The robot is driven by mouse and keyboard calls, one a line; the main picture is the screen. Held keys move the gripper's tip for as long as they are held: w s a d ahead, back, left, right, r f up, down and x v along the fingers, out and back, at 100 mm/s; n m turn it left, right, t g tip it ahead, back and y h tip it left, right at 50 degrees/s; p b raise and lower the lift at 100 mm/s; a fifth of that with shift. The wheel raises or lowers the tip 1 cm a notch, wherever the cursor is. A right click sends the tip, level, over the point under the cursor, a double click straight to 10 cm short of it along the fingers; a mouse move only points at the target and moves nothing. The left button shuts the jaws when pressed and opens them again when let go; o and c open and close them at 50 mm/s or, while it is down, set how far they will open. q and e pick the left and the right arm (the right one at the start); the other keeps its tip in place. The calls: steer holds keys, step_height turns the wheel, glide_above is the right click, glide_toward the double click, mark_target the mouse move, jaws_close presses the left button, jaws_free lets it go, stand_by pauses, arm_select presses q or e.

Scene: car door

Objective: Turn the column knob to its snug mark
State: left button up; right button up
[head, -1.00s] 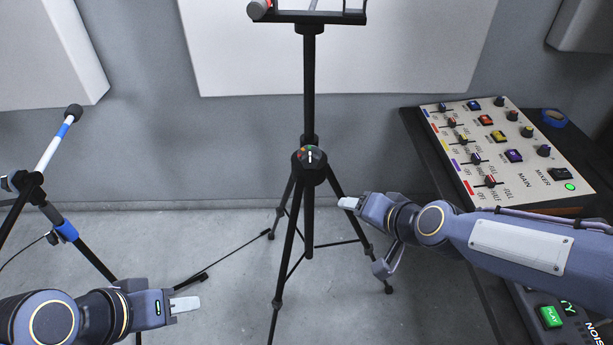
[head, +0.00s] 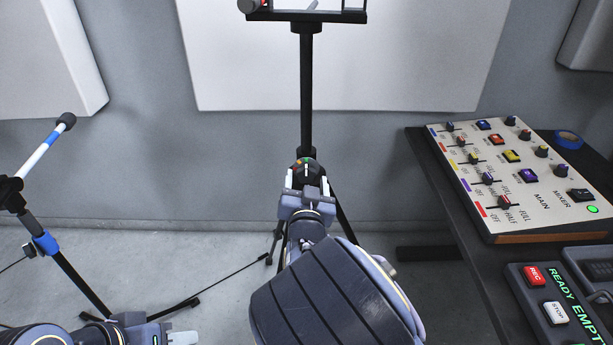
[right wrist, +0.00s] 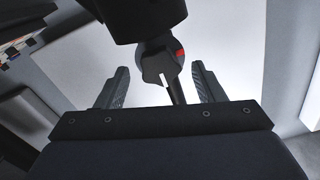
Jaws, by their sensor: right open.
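The column knob (head: 307,168) sits on the black stand column (head: 306,95), with green, orange and red marks at its rim in the head view. Which mark the pointer meets cannot be told. My left gripper (head: 182,338) is low at the left, cut by the frame's lower edge.
A mixer panel (head: 520,178) with sliders and knobs lies on a dark desk at the right, with a recorder box (head: 560,305) in front. A microphone stand (head: 75,275) stands at the left. Blue tape (head: 568,139) lies behind the mixer.

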steer(key=shift+w, duration=1.35)
steer(key=c, duration=1)
steer(key=shift+o, duration=0.2)
